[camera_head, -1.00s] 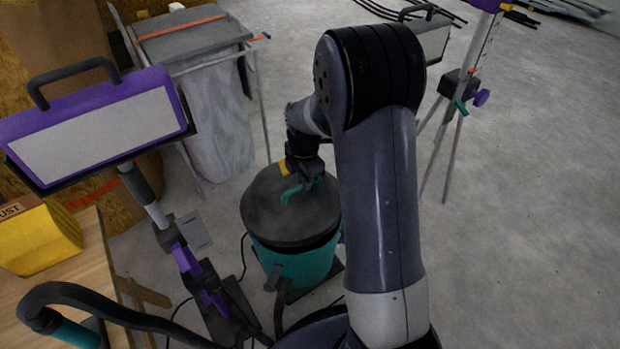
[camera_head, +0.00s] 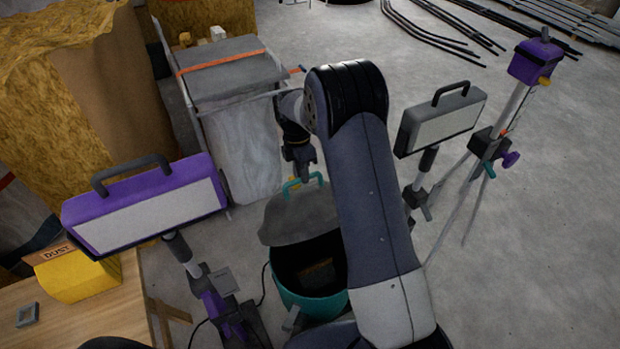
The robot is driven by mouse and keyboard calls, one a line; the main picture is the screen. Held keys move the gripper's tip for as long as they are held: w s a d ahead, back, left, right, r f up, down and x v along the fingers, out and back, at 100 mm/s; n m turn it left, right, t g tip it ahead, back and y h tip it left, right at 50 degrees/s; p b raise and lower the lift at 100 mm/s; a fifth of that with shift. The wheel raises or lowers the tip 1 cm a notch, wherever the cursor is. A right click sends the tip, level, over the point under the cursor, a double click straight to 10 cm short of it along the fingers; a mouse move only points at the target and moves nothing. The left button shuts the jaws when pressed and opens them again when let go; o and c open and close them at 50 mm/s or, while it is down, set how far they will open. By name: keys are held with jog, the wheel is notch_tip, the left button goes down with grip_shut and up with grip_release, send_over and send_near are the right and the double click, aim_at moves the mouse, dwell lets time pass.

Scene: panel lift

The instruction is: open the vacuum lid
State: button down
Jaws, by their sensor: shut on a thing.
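The vacuum is a teal drum (camera_head: 312,299) on the floor, partly hidden behind my arm. Its dark grey lid (camera_head: 300,222) is raised and tilted up at the far side, and the dark inside of the drum shows, with something brownish low in it. A teal handle (camera_head: 292,187) stands on top of the lid. My gripper (camera_head: 297,172) is above the lid, shut on the teal handle. The fingertips are small and dark, so the exact grip is hard to make out.
A purple work lamp (camera_head: 150,208) stands left of the vacuum, and a grey lamp (camera_head: 443,121) and a purple-topped tripod (camera_head: 535,62) stand to the right. A grey-lidded waste bag stand (camera_head: 240,130) is behind. A wooden bench (camera_head: 90,318) with a yellow box (camera_head: 80,275) is front left.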

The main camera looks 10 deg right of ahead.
jog(key=w+a+p, duration=0.2)
jog(key=w+a, duration=0.2)
jog(key=w, duration=0.7)
jog(key=shift+w+f+p, duration=0.25)
jog(key=shift+f+p, duration=0.05)
jog(key=shift+f, duration=0.1)
jog(key=c, duration=1.6)
grip_release()
jog(key=shift+w, duration=0.15)
jog(key=shift+o, duration=1)
jog(key=shift+r, duration=0.15)
jog(key=shift+w+r, duration=0.1)
